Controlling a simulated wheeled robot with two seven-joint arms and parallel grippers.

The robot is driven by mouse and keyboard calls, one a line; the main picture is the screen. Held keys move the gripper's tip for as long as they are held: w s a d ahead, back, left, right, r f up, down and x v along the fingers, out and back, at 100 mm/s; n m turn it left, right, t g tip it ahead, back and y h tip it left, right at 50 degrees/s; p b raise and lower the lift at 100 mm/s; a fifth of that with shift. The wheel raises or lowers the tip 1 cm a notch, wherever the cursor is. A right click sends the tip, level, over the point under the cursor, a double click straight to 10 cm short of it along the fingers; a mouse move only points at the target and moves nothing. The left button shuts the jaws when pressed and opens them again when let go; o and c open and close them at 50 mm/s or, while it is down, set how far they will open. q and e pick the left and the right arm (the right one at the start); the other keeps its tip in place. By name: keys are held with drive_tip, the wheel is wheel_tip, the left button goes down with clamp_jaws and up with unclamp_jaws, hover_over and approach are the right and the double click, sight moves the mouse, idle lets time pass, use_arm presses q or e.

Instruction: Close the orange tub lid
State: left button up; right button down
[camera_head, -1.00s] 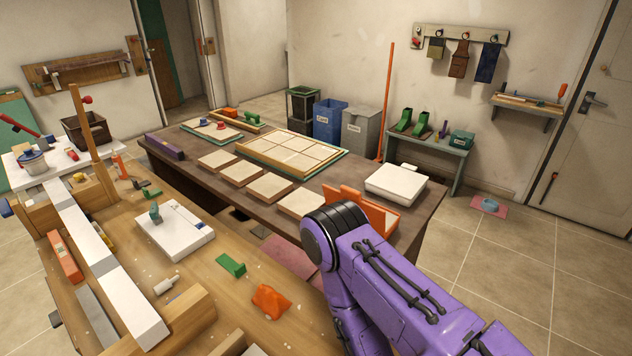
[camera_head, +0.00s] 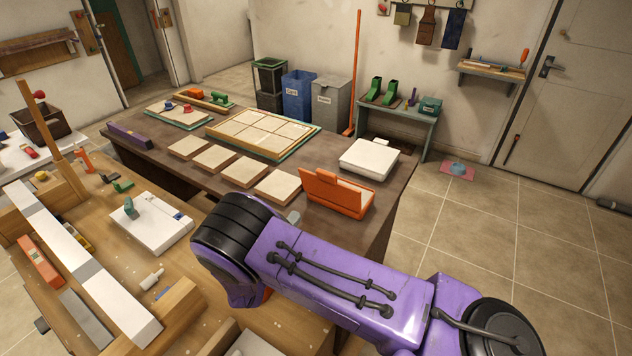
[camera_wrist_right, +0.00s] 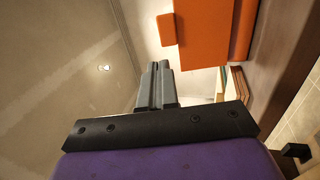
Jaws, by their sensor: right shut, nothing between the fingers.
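The orange tub (camera_head: 338,197) stands near the right front corner of the dark table in the head view. Its orange lid seems raised, and a pale surface shows behind the orange front. In the wrist view a large orange panel (camera_wrist_right: 205,35) of it fills the top, with a small orange tab (camera_wrist_right: 166,30) to its left. My right gripper (camera_wrist_right: 155,68) is shut and empty, its fingers just below the orange parts and seemingly apart from them. My left gripper is out of view.
A white box (camera_head: 368,160) stands behind the tub on the dark table (camera_head: 225,190). Pale tiles (camera_head: 278,187) lie in a row to its left. The wooden workbench (camera_head: 120,240) with tools is at the front left.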

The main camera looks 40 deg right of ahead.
sight(324, 175)
drive_tip(key=x, duration=1.2)
drive_tip(key=shift+w+d, duration=0.1)
drive_tip(key=shift+d, duration=0.3)
drive_tip(key=shift+w+d, duration=0.2)
drive_tip(key=shift+d, duration=0.15)
